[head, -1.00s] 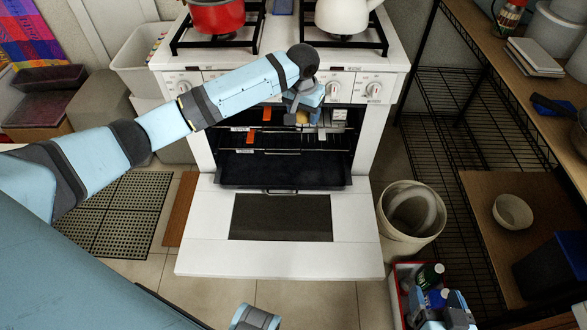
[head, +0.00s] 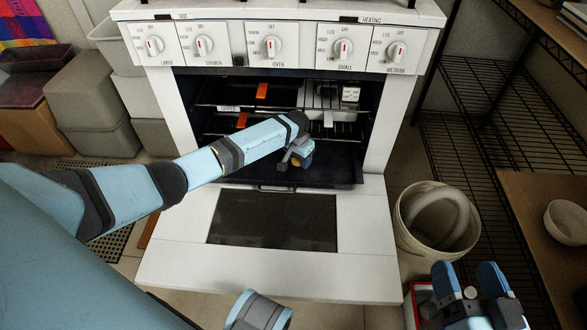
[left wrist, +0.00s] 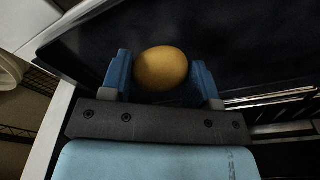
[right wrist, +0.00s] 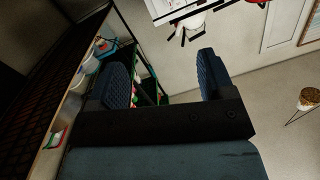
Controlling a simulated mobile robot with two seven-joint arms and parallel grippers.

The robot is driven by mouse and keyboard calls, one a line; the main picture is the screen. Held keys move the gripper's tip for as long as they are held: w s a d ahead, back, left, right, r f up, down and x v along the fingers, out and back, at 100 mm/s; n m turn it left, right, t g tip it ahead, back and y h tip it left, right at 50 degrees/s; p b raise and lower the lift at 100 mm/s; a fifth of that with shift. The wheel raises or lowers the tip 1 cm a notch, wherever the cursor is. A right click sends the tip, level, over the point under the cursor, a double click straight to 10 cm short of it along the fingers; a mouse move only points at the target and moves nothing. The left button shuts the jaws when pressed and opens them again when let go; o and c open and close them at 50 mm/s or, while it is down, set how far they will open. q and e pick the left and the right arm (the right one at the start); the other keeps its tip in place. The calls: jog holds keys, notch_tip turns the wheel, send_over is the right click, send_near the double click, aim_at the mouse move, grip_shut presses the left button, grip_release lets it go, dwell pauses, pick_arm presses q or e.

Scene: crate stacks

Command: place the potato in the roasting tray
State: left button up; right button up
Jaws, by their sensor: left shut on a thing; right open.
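The potato (head: 298,161) is a small yellow-brown oval held at the front of the open oven. My left gripper (head: 300,158) is shut on it. In the left wrist view the potato (left wrist: 160,68) sits between the two blue fingers. The dark roasting tray (head: 344,168) is low in the oven, and the potato is over its front part in the head view. I cannot tell how far above the tray the potato is. My right gripper (head: 468,270) is open and empty at the lower right, far from the potato.
The oven door (head: 273,220) is folded down in front. Wire racks (head: 350,130) with orange and white tags are above the tray. A cream bucket (head: 437,218) stands right of the door. A wire shelf (head: 460,100) and a wooden shelf with a bowl (head: 568,222) are at the right.

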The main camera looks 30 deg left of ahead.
aim_at(299, 176)
pick_arm(q)
notch_tip(299, 176, down, 2)
jog(key=shift+f+b, duration=0.1)
jog(key=shift+b, duration=0.2)
jog(key=shift+f, duration=0.5)
notch_tip(299, 176, down, 3)
jog(key=shift+f+b, duration=0.2)
jog(key=shift+b, duration=1.05)
jog(key=shift+f, duration=0.1)
pick_arm(e)
jog(key=shift+w+d+f+n, duration=0.15)
jog(key=shift+w+f+n, duration=0.1)
jog(key=shift+f+n, duration=0.25)
jog(key=shift+w+d+f+n, duration=0.1)
jog(key=shift+w+f+n, duration=0.2)
jog(key=shift+f, duration=0.3)
pick_arm(q)
jog(key=shift+f, duration=0.1)
jog(key=o, duration=0.6)
jog(key=shift+o, duration=0.2)
pick_arm(e)
jog(key=shift+f, duration=0.1)
